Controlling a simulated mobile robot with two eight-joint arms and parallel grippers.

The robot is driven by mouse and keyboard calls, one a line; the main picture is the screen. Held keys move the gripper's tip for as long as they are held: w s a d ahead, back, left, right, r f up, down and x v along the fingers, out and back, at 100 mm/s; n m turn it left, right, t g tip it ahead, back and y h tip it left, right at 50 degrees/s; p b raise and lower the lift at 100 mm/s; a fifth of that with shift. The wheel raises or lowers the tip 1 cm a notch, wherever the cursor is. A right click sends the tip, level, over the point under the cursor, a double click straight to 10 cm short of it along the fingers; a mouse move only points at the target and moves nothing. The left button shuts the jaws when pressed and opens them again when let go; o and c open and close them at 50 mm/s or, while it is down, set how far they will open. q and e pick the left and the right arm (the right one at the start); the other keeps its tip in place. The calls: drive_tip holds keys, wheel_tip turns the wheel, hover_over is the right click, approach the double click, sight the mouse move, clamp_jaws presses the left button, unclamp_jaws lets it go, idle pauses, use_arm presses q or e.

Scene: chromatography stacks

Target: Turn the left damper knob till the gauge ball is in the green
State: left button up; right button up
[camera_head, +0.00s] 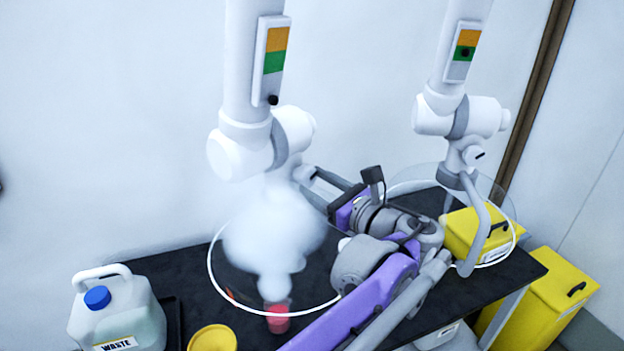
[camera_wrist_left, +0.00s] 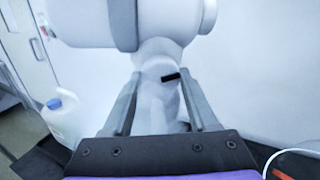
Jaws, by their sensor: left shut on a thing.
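The left damper knob (camera_wrist_left: 158,102) is white with a black mark and sits between my left gripper's fingers in the left wrist view. My left gripper (camera_head: 307,174) is shut on it from the right, at the joint below the left duct. In the head view the knob is mostly hidden by vapour and fingers. The left gauge (camera_head: 272,50) has an orange band over a green band and a pale bottom part. Its black ball (camera_head: 272,100) is at the bottom, below the green. My right gripper is not in view.
White vapour (camera_head: 272,230) rises from a red beaker (camera_head: 278,318) under the left clear hood (camera_head: 222,288). A waste jug (camera_head: 118,318) and yellow lid (camera_head: 212,338) are at left. The right duct's gauge (camera_head: 463,52) has its ball in the green. Yellow bins (camera_head: 540,300) stand right.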

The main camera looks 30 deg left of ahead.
use_arm(q)
drive_tip(key=n, duration=0.3)
drive_tip(key=shift+w+p, duration=0.1)
drive_tip(key=shift+p, duration=0.3)
drive_tip(key=o, duration=1.4)
drive_tip(key=shift+c, duration=0.2)
drive_tip(key=shift+d, duration=0.1)
drive_tip(key=b+v, duration=0.1)
drive_tip(key=v, duration=0.9)
drive_tip(key=shift+d+f, duration=0.1)
drive_tip(key=shift+d, duration=0.25)
